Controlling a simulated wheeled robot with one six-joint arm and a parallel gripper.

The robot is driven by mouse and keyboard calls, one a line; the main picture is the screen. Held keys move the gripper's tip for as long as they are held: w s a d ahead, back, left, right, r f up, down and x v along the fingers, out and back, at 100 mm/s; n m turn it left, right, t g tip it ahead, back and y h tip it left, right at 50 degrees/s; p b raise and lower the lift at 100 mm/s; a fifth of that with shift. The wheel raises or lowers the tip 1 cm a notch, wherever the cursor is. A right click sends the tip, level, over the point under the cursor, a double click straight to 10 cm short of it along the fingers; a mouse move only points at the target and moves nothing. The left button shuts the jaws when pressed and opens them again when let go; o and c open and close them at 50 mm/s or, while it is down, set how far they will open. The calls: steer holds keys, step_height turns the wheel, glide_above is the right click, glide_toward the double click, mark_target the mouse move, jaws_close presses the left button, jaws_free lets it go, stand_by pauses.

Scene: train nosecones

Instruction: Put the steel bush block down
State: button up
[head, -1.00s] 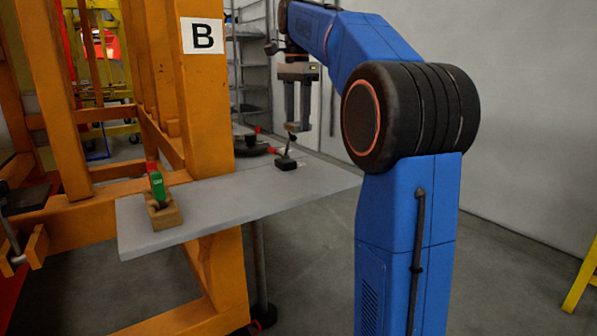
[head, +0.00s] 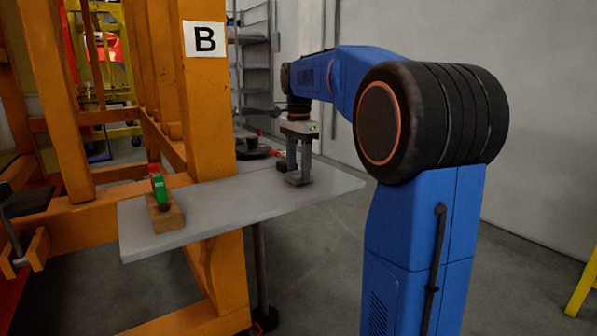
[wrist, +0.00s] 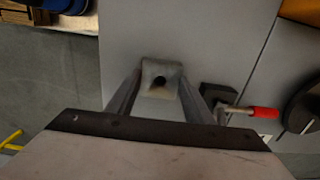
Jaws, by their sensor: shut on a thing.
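The steel bush block (wrist: 161,77) is a small grey block with a dark round hole, seen from above in the wrist view. My gripper (wrist: 158,90) is shut on it, one finger on each side. In the head view my gripper (head: 297,165) points down over the right part of the grey shelf plate (head: 228,205). The block (head: 297,181) shows there low between the fingertips, at or just above the plate. I cannot tell whether it touches the plate.
A black toggle clamp with a red handle (wrist: 262,112) stands close beside my gripper. A wooden block (head: 165,216) with a green and red part (head: 157,187) stands at the plate's left end. An orange frame post (head: 208,110) borders the plate. The middle of the plate is clear.

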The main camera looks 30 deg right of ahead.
steer(key=shift+f, duration=0.25)
steer(key=shift+f, duration=0.1)
steer(key=o, duration=1.4)
step_height(320, 180, up, 12)
steer(key=shift+r, duration=0.1)
